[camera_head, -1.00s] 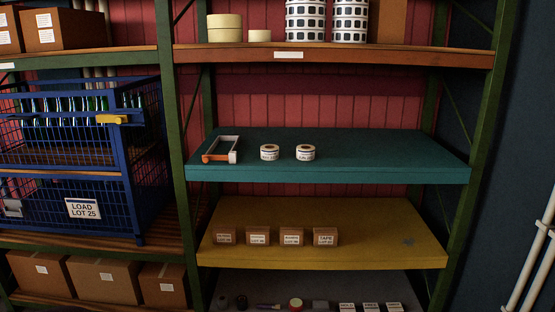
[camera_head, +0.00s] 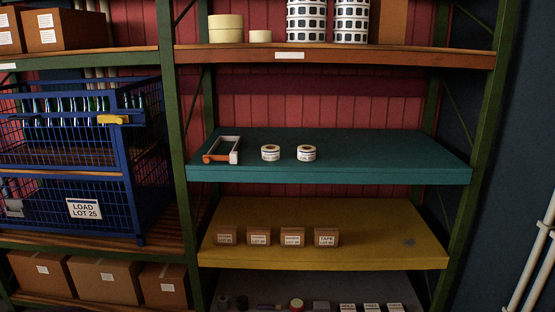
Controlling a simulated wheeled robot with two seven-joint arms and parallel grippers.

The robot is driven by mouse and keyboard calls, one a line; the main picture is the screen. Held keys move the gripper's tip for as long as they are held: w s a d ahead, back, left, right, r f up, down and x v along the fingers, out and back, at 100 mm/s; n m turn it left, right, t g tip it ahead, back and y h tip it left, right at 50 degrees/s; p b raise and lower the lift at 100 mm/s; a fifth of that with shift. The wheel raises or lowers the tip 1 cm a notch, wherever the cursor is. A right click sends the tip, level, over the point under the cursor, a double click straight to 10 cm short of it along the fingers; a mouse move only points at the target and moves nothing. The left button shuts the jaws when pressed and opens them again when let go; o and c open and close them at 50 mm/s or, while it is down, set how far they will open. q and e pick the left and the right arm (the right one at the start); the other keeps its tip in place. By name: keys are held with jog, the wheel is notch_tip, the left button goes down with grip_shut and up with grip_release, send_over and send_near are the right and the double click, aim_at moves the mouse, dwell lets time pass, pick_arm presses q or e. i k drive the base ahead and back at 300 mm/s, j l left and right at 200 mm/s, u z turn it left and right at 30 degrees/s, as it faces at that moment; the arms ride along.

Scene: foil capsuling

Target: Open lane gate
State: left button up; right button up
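A blue wire cage (camera_head: 131,190) stands on the left rack and holds several dark bottles in its upper part. A yellow latch or handle (camera_head: 113,119) sits on its upper front bar, at the right. A white label on its lower front reads "LOAD LOT 25" (camera_head: 84,208). I cannot tell which part of the cage is the lane gate. Neither of my grippers is in view.
The teal shelf (camera_head: 400,172) holds an orange and grey tray-like frame (camera_head: 221,149) and two label rolls (camera_head: 271,153). The yellow shelf (camera_head: 370,256) below bears several small boxes (camera_head: 292,237). Green rack posts (camera_head: 180,150) divide the bays. Cartons (camera_head: 106,280) stand low left.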

aim_at(206, 158)
jog(key=i+j, duration=0.15)
jog(key=i, duration=0.5)
jog(key=i+j, duration=0.2)
jog(key=i, duration=0.45)
